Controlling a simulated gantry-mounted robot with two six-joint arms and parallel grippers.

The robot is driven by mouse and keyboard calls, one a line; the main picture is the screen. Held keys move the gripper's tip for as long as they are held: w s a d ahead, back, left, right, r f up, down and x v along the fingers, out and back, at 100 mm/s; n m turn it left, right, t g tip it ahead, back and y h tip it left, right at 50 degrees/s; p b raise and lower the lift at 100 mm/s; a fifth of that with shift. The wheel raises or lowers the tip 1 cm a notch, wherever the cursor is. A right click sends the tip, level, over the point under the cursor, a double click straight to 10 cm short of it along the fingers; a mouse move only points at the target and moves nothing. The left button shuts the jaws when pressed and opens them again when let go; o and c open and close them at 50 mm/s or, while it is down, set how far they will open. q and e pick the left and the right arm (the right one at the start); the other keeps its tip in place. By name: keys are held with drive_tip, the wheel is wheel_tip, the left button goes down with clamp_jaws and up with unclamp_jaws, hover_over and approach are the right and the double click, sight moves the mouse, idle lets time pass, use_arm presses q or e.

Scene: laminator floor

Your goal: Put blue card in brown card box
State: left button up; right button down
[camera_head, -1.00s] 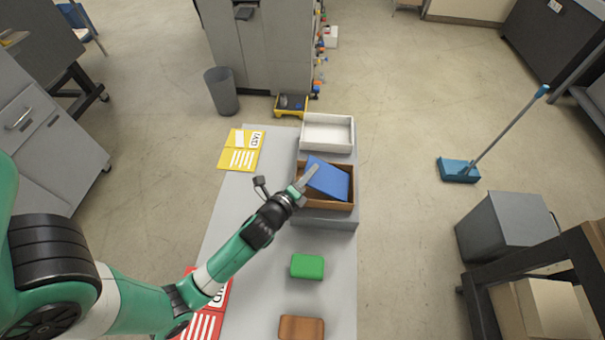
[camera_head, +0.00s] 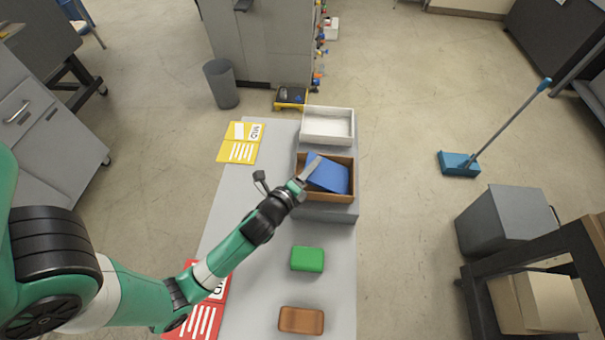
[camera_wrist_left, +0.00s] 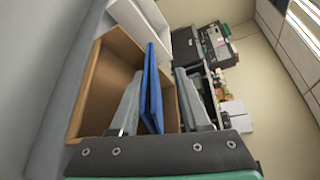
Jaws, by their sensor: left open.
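The brown card box (camera_head: 332,197) stands on a raised grey step at the far part of the table. The blue card (camera_head: 330,176) is inside its opening, tilted, with an edge near the box's left rim. My left gripper (camera_head: 310,172) is at the box's left side, over the opening. In the left wrist view its fingers (camera_wrist_left: 160,100) are open, with the blue card (camera_wrist_left: 152,85) edge-on between them, closer to the left finger. The brown box (camera_wrist_left: 92,85) also shows there, around the card. The card's lower edge is hidden. My right gripper is out of view.
A white box (camera_head: 328,138) stands just behind the brown box. A green block (camera_head: 307,259) and a brown block (camera_head: 301,320) lie nearer on the table. A yellow sheet (camera_head: 240,150) and a red sheet (camera_head: 203,322) lie along the left edge.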

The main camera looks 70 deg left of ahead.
use_arm(q)
drive_tip(key=v, duration=1.1)
drive_tip(key=shift+r, duration=0.15)
